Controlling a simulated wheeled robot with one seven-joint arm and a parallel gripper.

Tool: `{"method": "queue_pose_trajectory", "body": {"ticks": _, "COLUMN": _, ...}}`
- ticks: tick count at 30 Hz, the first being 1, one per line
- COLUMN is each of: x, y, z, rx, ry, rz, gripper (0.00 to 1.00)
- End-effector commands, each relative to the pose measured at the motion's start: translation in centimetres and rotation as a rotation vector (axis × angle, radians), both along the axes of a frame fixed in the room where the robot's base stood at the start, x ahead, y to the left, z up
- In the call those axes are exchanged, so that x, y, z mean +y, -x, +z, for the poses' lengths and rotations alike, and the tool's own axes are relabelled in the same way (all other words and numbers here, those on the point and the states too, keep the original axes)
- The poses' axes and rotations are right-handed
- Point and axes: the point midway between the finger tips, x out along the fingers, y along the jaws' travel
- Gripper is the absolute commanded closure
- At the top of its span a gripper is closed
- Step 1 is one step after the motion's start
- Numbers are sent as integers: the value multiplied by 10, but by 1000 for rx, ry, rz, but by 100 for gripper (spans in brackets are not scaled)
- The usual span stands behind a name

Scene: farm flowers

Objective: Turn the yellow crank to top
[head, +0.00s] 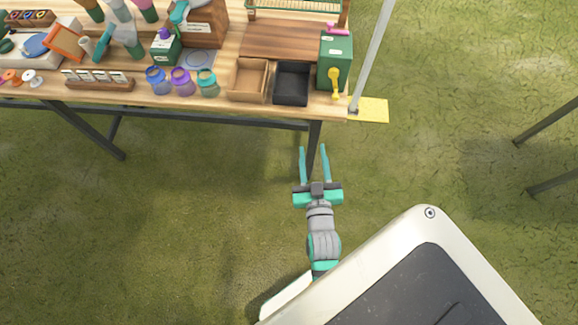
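The yellow crank (335,84) is on the front face of a green box (336,58) at the right end of the wooden table. Its yellow arm shows below a knob on the box, and it appears to hang downward. A small pink part sits on top of the box. My gripper (313,149) is open and empty, with two teal fingers apart. It is in front of the table's front edge, below and slightly left of the crank in the picture, and not touching it.
A black tray (292,101) and a brown tray (233,94) stand left of the green box. Several coloured jars (182,82) are further left. A grey pole (373,51) rises close to the box's right, by a yellow plate (372,110).

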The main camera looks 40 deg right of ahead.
Motion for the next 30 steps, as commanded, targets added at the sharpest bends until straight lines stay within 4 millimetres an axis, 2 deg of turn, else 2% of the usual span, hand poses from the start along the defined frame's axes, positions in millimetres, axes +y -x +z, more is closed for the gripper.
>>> {"method": "queue_pose_trajectory", "body": {"ticks": 9, "x": 54, "y": 13, "z": -10, "rx": 27, "ry": -12, "rz": 89, "gripper": 63}}
{"method": "queue_pose_trajectory", "body": {"ticks": 18, "x": 94, "y": 27, "z": -14, "rx": 43, "ry": -24, "rz": 157, "gripper": 63}}
{"method": "queue_pose_trajectory", "body": {"ticks": 24, "x": 104, "y": 32, "z": -15, "rx": 47, "ry": -28, "rz": 174, "gripper": 63}}
{"method": "queue_pose_trajectory", "body": {"ticks": 30, "x": 105, "y": 32, "z": -14, "rx": 47, "ry": -28, "rz": 175, "gripper": 63}}
